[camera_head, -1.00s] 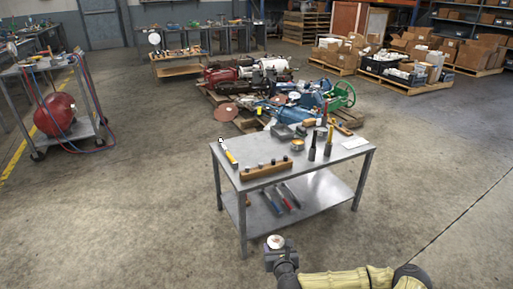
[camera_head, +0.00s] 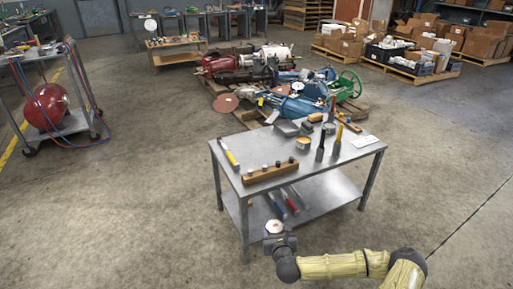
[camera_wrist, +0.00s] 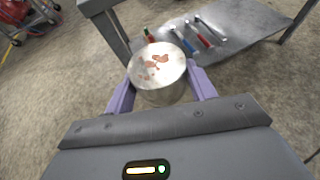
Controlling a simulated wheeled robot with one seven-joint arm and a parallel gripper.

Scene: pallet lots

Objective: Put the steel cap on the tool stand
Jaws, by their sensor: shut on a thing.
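The steel cap (camera_head: 274,226) is a short round metal piece with reddish-brown patches on its top. It also shows large in the wrist view (camera_wrist: 158,70). My gripper (camera_head: 279,240) is shut on it, with one purple finger on each side. The tool stand appears to be the grey metal table (camera_head: 325,162) with a lower shelf. The cap's underside is hidden.
A wooden block with dark pegs (camera_head: 268,174) lies along the table's near edge. A yellow-handled tool (camera_head: 229,154), dark upright tools and a tin (camera_head: 303,144) are also on top. Hand tools lie on the lower shelf. A pallet of machine parts stands behind; the near floor is clear.

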